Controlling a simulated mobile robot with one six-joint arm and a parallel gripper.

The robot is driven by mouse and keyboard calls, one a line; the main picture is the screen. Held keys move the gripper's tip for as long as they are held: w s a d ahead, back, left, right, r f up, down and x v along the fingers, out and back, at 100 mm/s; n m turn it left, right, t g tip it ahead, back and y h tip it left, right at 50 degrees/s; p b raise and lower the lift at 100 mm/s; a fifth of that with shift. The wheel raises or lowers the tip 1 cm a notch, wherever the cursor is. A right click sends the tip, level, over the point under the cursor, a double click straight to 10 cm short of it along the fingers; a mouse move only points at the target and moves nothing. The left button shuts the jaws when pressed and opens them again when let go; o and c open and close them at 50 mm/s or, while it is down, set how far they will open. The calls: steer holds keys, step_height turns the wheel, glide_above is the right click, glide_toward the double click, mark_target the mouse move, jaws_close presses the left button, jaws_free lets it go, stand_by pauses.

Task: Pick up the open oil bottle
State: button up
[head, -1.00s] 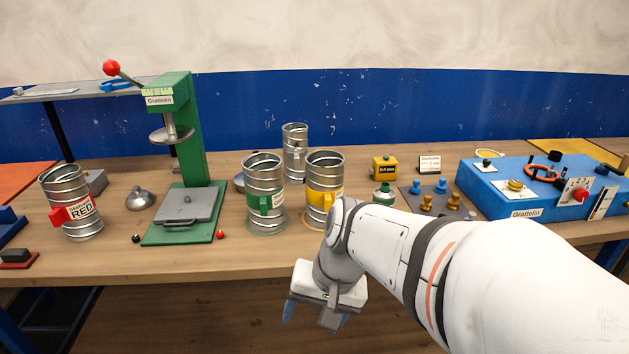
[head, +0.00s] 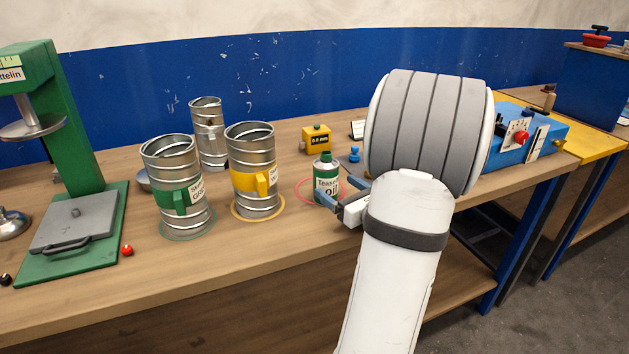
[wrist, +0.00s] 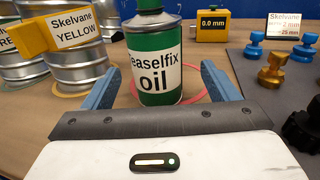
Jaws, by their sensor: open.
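The oil bottle (head: 326,181) is a green can with a white label. It stands upright on the wooden bench, inside a red ring marked on the top. In the wrist view the bottle (wrist: 154,62) rises just beyond and between my fingers, its label reading "easelfix oil". Its neck top is cut off in the wrist view. My gripper (wrist: 165,88) is open and empty, with a blue finger on either side of the bottle's near side.
A metal duct with a yellow handle (head: 252,170) stands left of the bottle, and one with a green handle (head: 176,188) further left. A plain duct (head: 208,133) is behind. A yellow gauge box (head: 316,140) and blue and brass knobs (wrist: 271,68) stand behind and right.

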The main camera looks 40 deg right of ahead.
mark_target(321, 177)
steer(key=shift+w+r, duration=0.15)
steer(key=shift+w, duration=0.6)
steer(key=w, duration=0.5)
steer(key=shift+w+a, duration=0.15)
steer(key=shift+w, duration=0.05)
steer(key=c, duration=1.2)
